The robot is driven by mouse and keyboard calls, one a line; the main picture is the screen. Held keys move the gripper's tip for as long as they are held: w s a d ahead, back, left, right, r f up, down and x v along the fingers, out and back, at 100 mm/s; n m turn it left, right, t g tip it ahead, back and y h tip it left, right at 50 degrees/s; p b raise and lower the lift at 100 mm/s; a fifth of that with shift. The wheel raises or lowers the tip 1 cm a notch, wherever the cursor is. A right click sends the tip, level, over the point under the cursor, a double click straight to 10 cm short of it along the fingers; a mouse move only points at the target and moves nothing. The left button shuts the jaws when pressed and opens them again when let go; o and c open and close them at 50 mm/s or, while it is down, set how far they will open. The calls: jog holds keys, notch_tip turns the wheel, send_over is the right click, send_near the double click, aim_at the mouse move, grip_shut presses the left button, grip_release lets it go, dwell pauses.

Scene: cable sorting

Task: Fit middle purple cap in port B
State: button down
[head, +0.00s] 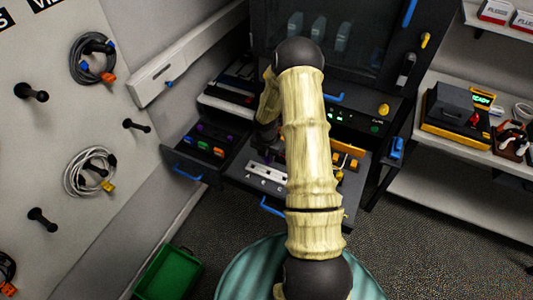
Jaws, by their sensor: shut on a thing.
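My gripper (266,146) is small and dark in the head view, hanging below my pale arm just behind the labelled port strip. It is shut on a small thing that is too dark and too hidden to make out. The port strip (267,176) is light grey, with dark ports and the letters A, B and C along its front. Port B is near its middle, and I cannot tell whether anything touches it. Purple caps (201,127) show in the open left drawer (187,153), among orange, green and blue pieces. My arm hides the right part of the strip's tray.
Yellow pieces (345,160) lie right of my arm. A dark cabinet (385,75) stands behind. Coiled cables (92,58) hang on the left pegboard (60,125). A green bin (168,272) is on the floor. A shelf (465,192) with devices stands at right.

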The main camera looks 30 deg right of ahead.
aim_at(268, 162)
jog(key=shift+d+f, duration=0.1)
jog(key=shift+f+b, duration=1.95)
jog(key=shift+f, duration=0.15)
jog(key=shift+p, duration=0.45)
dwell(0.4)
jog(key=shift+f+b, duration=0.6)
jog(key=shift+f, duration=0.85)
dwell(1.9)
jog(key=c, duration=0.7)
grip_release()
